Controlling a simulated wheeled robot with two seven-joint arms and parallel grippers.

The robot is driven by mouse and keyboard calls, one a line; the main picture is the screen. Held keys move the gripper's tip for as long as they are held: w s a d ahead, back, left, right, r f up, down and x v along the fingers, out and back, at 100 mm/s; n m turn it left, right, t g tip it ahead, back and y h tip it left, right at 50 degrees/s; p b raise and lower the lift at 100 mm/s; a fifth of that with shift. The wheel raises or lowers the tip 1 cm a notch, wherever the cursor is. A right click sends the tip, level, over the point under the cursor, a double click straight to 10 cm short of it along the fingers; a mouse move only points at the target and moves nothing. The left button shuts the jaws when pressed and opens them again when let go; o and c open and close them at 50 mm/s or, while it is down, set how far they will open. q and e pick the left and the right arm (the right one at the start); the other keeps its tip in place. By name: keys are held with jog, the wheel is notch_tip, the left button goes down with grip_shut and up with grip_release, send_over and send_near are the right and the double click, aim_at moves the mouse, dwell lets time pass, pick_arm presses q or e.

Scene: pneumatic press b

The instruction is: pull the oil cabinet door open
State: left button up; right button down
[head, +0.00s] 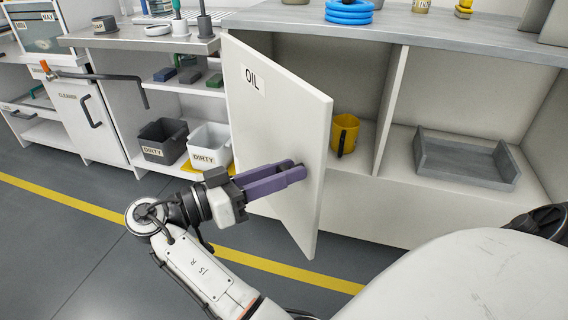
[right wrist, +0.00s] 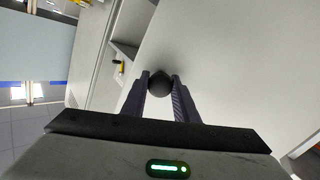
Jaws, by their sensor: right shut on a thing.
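The white oil cabinet door (head: 282,120), labelled OIL, stands partly open, swung out from the cabinet, with its free edge toward me. My right gripper (head: 296,172) reaches the outer face of the door near its free edge. In the right wrist view its two dark purple fingers (right wrist: 160,84) are shut on a round black knob (right wrist: 160,77) on the pale door panel (right wrist: 225,60). In the head view the fingers hide the knob. My left gripper is not in view.
Inside the cabinet are a yellow mug (head: 344,131) and a grey tray (head: 470,178). Left of the door, a dark bin (head: 163,140) and a white bin (head: 207,145) labelled DIRTY stand on a low shelf. A grey worktop (head: 420,28) runs above. The floor before the door is clear.

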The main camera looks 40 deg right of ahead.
aim_at(305, 118)
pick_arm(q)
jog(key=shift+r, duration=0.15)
pick_arm(e)
jog(key=shift+w+a+r, duration=0.1)
jog(key=shift+w+a, duration=0.05)
jog(key=c, duration=1.4)
grip_release()
jog(key=shift+r, duration=0.35)
notch_tip(305, 118, up, 8)
jog(key=p, duration=0.3)
jog(key=shift+r+p, duration=0.25)
jog(key=shift+p, duration=0.1)
jog(key=shift+r, duration=0.35)
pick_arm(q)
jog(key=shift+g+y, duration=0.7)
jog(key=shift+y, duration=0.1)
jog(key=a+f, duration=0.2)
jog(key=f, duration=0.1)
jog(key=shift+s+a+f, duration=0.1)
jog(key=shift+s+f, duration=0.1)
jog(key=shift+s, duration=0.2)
